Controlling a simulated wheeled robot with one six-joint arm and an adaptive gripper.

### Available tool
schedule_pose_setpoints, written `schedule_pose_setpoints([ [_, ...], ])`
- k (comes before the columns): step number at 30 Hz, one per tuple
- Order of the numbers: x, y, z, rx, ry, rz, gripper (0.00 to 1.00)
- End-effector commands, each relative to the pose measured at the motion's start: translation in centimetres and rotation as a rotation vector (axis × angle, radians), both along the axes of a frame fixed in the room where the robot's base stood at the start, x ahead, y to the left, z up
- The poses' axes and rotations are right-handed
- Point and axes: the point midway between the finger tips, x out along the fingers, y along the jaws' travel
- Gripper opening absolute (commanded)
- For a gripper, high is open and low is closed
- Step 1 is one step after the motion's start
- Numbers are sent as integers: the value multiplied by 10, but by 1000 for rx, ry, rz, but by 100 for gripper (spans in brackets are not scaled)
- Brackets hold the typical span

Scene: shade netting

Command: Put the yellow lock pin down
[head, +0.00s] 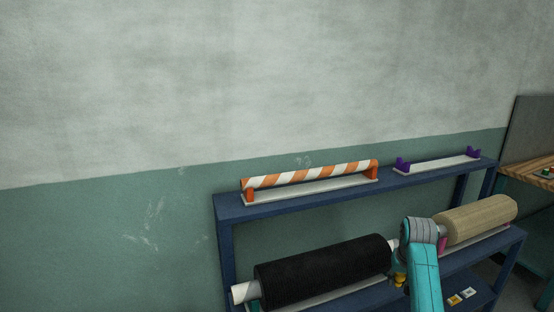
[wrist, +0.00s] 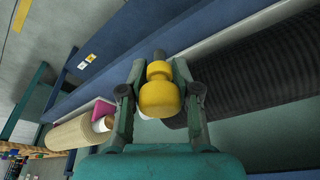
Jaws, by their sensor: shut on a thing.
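The yellow lock pin (wrist: 160,98) has a wide rounded knob, a narrower collar and a dark grey tip. In the wrist view it is between the two fingers of my gripper (wrist: 158,78), which is shut on it. Its tip points toward the blue rack beam. In the head view a small yellow part of the pin (head: 399,279) shows beside my turquoise arm, between the black roll and the beige roll. My arm hides most of my gripper there. I cannot tell whether the pin touches anything besides the fingers.
A blue rack (head: 228,211) stands against the wall. Its upper level bears an orange-and-white striped tube (head: 310,175) and an empty purple-ended cradle (head: 437,164). Below lie a black roll (head: 322,271) and a beige roll (head: 476,219), close around my arm. A wooden-topped bench (head: 526,174) is at right.

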Motion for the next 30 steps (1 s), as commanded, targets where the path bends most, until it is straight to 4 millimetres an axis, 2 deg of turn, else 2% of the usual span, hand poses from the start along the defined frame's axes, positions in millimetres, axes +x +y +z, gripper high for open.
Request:
schedule_pose_setpoints([
  [1, -8, 11, -20, 1, 4, 15, 0],
  [3, -18, 26, -43, 0, 4, 32, 0],
  [8, -44, 57, -92, 1, 4, 73, 0],
  [15, -94, 100, -158, 1, 4, 133, 0],
  [24, -169, 147, -225, 1, 3, 208, 0],
  [30, -213, 168, -253, 2, 2, 246, 0],
])
